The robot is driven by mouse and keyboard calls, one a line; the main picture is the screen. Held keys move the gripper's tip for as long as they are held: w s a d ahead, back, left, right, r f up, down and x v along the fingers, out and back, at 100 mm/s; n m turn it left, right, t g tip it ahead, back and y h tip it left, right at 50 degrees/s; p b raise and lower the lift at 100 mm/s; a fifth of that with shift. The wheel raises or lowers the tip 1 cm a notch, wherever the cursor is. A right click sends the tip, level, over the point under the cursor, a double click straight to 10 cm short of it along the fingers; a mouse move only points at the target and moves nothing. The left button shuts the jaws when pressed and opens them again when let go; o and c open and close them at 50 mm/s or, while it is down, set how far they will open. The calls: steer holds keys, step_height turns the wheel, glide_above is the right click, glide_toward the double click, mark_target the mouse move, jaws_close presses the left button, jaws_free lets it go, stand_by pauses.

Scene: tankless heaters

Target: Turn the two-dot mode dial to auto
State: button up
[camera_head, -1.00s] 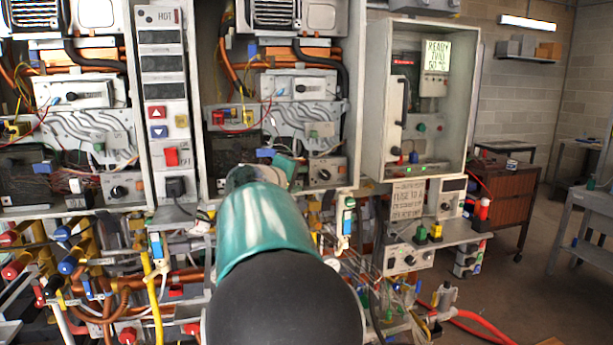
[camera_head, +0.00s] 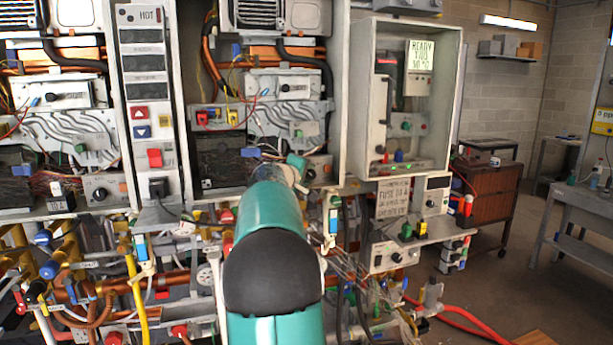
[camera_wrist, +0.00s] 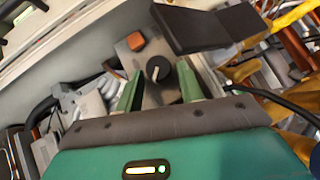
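A black dial (camera_wrist: 158,68) with a white pointer sits on a grey plate in the wrist view, beside an orange button (camera_wrist: 136,41). Its dots and lettering are too small to read. My gripper (camera_wrist: 160,77) is open, with one green finger on each side of the dial. I cannot tell whether either finger touches it. In the head view my arm reaches to the lower right of the middle heater, and its green tip (camera_head: 297,162) is beside a dark knob (camera_head: 311,174) on the lower panel. My arm hides part of that area.
A dark flat plate (camera_wrist: 208,27) juts out close to the dial in the wrist view. Another dial (camera_head: 99,194) is on the left heater. Cables and pipes crowd the space below. A glass-fronted cabinet (camera_head: 452,100) stands at the right, with open floor beyond.

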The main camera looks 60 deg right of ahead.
steer(key=shift+d, duration=0.2)
steer(key=c, duration=0.7)
steer(key=shift+m, duration=0.3)
steer(key=m+y, duration=0.1)
steer(key=m+t+y, duration=0.1)
steer(key=y, duration=0.1)
steer(key=shift+s+d+r+t, duration=0.15)
steer(key=shift+r+t, duration=0.15)
steer(key=shift+r, duration=0.05)
steer(key=shift+s+d+r+m+t+y, duration=0.1)
steer(key=shift+m+t+y, duration=0.35)
steer(key=shift+y, duration=0.2)
steer(key=shift+s+d+r+m+t+y, duration=0.1)
steer(key=shift+m+t+y, duration=0.3)
steer(key=shift+y, duration=0.25)
